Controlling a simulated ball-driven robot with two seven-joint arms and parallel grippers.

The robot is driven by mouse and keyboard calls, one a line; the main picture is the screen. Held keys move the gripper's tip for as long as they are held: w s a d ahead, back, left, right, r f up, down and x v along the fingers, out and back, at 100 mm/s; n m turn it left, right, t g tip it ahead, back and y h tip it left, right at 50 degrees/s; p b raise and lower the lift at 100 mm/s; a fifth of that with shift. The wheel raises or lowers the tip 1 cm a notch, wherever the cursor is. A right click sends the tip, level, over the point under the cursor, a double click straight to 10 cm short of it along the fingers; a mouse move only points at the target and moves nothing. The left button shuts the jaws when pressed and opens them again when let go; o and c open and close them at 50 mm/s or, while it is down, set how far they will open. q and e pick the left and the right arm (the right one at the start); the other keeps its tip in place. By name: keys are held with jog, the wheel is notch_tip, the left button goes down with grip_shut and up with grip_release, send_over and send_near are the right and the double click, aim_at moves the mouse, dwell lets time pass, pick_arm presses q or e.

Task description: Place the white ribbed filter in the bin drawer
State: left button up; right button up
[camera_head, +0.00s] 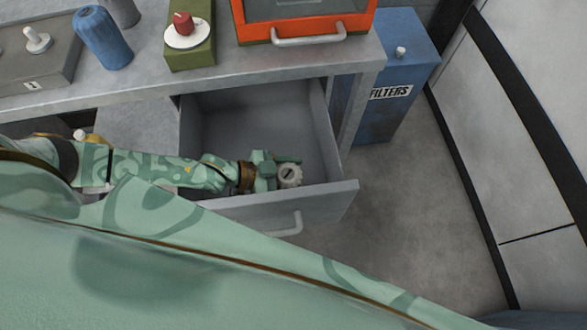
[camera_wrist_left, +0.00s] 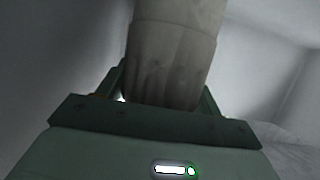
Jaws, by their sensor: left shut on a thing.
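The white ribbed filter (camera_head: 290,175) is in my left gripper (camera_head: 278,170), over the open bin drawer (camera_head: 341,187). In the left wrist view the filter (camera_wrist_left: 175,50) stands between the two fingers of the left gripper (camera_wrist_left: 165,98), which is shut on it. The gripper and filter are within the drawer's outline, near its front wall. I cannot tell whether the filter touches the drawer floor. My right gripper is not in view.
A grey workbench (camera_head: 140,68) stands above the drawer, with a blue cylinder (camera_head: 103,38), a green block with a red knob (camera_head: 184,24) and an orange-framed unit (camera_head: 303,25). A blue FILTERS bin (camera_head: 400,75) stands right of the bench. The floor (camera_head: 385,225) right of the drawer is clear.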

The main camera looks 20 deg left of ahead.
aim_at(278, 175)
pick_arm(q)
jog(key=shift+f, duration=0.25)
jog(key=o, duration=1.4)
jog(key=shift+o, duration=0.2)
jog(key=shift+r, duration=0.3)
jog(key=shift+a+r+p, duration=0.15)
jog(key=shift+r+p, duration=0.35)
jog(key=shift+r, duration=0.05)
jog(key=p+v, duration=0.1)
jog(key=v, duration=0.5)
jog(key=shift+s+f, duration=0.1)
jog(key=shift+s+a, duration=0.3)
jog(key=shift+a, duration=0.1)
